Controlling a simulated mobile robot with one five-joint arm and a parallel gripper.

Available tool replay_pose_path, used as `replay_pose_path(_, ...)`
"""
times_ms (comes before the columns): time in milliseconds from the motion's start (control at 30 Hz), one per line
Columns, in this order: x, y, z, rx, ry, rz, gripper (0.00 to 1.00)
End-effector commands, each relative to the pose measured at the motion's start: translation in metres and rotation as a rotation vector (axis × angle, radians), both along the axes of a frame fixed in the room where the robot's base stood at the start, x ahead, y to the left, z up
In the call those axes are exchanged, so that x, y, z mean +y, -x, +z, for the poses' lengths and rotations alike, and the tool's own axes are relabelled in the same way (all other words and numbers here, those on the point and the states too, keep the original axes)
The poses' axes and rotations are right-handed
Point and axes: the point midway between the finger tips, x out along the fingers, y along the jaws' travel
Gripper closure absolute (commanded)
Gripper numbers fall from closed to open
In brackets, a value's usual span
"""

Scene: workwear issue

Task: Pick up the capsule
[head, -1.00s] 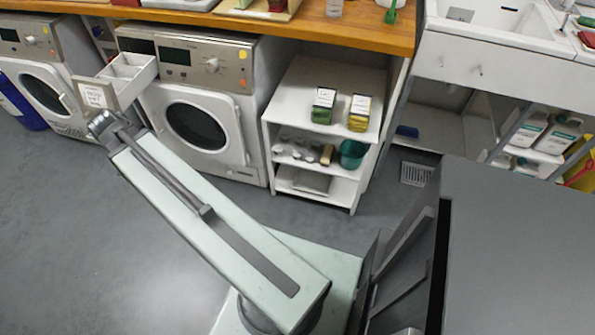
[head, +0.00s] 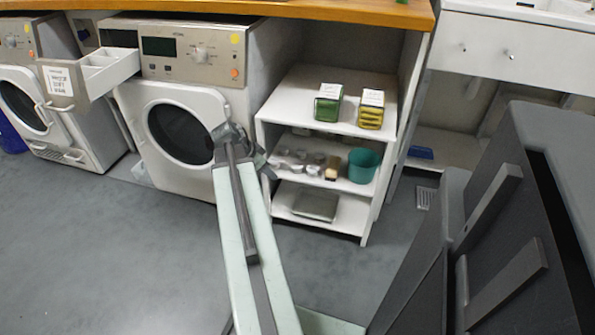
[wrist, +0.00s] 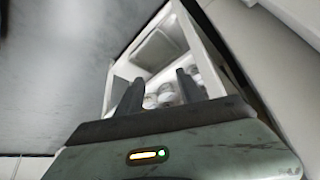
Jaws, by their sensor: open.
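Several small whitish-grey rounded items (head: 300,160) sit on the middle shelf of the white shelf unit (head: 283,97). I cannot tell whether one of them is the capsule; nothing else in view is clearly a capsule. In the wrist view similar pale items (wrist: 163,96) show between and beyond the fingers, small and blurred. My gripper (wrist: 160,86) is open and empty, pointing toward the shelf unit. In the head view the arm's end is in front of the washing machine, left of the shelf, partly hidden by the arm.
A green box (head: 328,103) and a yellow box (head: 371,108) stand on the unit's top shelf. A teal tub (head: 363,165) and a tan block (head: 332,170) share the middle shelf. A flat grey item (head: 315,204) lies below. A washing machine's drawer (head: 108,72) is open at left.

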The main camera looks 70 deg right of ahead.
Motion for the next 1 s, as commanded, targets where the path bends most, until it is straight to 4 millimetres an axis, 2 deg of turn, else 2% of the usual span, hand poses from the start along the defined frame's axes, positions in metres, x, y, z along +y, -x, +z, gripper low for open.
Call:
replay_pose_path(100, -0.029, 0.016, 0.000, 0.001, -0.001, -0.004, 0.55)
replay_pose_path(300, -0.066, 0.038, 0.000, 0.001, -0.001, -0.002, 0.55)
replay_pose_path(400, -0.074, 0.042, 0.000, 0.000, -0.001, 0.000, 0.55)
replay_pose_path(633, -0.079, 0.046, 0.000, 0.001, -0.002, 0.000, 0.55)
replay_pose_path(733, -0.090, 0.052, 0.000, 0.000, -0.001, -0.001, 0.55)
replay_pose_path(900, -0.103, 0.060, -0.038, 0.001, -0.002, -0.001, 0.55)
replay_pose_path(1000, -0.109, 0.064, -0.047, 0.001, -0.002, -0.001, 0.55)
